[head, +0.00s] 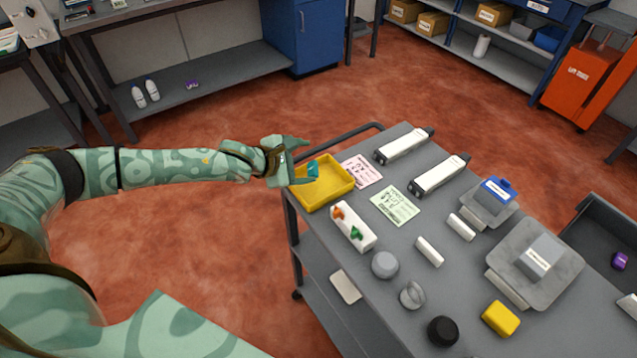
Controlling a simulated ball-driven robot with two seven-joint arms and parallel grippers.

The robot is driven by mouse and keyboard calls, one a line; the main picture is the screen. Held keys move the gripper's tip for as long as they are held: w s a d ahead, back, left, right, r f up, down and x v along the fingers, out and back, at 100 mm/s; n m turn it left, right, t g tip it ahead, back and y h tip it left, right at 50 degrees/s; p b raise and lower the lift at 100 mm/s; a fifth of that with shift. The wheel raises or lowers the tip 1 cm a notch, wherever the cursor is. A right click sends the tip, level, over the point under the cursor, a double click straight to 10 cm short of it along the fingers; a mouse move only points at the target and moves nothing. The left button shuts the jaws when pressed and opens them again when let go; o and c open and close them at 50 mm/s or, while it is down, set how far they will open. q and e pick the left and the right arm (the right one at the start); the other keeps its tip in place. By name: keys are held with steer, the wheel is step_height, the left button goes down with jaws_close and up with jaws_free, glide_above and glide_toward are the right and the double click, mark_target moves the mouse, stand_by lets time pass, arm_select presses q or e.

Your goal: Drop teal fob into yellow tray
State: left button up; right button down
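The yellow tray (338,194) sits on the far left corner of the grey cart top. My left gripper (308,163) is at the tray's far left side, its fingers spread wide apart. The small teal fob (313,170) shows just past the fingertips, against the inside of the tray. I cannot tell whether it rests on the tray floor or is still above it. The lower finger hides part of the tray's left rim. My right gripper is not in view.
Beside the tray are a pink card (362,172), a green card (395,206) and a white block with orange and green pegs (352,226). Two white bars (404,146), grey knobs (385,264), a black knob (443,331) and a yellow block (501,319) also occupy the cart.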

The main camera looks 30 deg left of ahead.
arm_select(q)
steer(key=p+v, duration=0.1)
steer(key=v, duration=1.5)
steer(key=shift+s+a, duration=0.1)
